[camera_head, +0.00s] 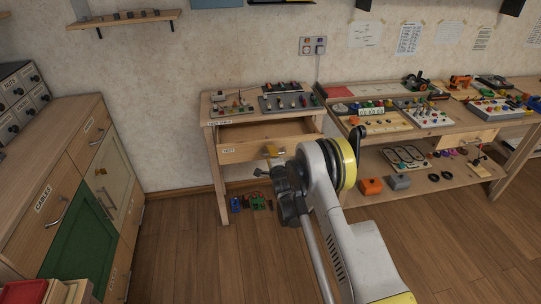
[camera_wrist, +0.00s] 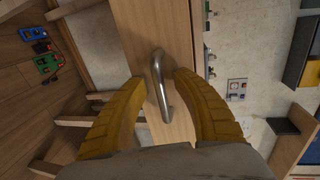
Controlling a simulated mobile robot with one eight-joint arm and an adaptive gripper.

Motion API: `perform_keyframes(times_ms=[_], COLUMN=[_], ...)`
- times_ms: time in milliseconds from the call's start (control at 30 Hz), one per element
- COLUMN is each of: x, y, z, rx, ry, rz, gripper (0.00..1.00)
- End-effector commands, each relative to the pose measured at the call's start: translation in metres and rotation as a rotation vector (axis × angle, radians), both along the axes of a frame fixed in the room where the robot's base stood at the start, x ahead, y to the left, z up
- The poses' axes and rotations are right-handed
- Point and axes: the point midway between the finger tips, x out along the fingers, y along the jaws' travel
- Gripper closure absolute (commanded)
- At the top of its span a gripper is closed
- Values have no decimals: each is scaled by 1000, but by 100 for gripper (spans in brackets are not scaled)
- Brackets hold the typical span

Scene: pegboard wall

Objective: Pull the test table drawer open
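The test table (camera_head: 212,112) is a small wooden table against the wall. Its drawer (camera_head: 228,153) has a front labelled TEST and stands partly out, with its inside showing below the tabletop. The metal bar handle (camera_wrist: 158,82) shows on the wooden drawer front in the wrist view. My gripper (camera_head: 270,152) is at the drawer front, and its yellow fingers (camera_wrist: 161,76) stand on both sides of the handle. A gap shows between the fingers, and neither is clearly pressed on the bar. In the head view, my gripper and arm hide the handle and the drawer front's right part.
Boards with small parts (camera_head: 290,102) lie on the test table. A longer workbench (camera_head: 450,138) with tools stands to the right. A cabinet with a green door (camera_head: 62,240) stands at the left. Small blue and green items (camera_head: 258,202) lie under the table. The floor in front is clear.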

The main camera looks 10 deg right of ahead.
Motion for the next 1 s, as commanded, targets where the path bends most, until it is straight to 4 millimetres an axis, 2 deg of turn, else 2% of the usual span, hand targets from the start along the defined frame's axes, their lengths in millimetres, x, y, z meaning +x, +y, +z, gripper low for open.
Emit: perform_keyframes(times_ms=[133,400,500,1000], x=[-11,-57,-68,-73], y=[0,0,0,0], z=[3,12,15,16], rx=[0,0,0,0], ry=[0,0,0,0], rz=[0,0,0,0], gripper=[66,66,66,66])
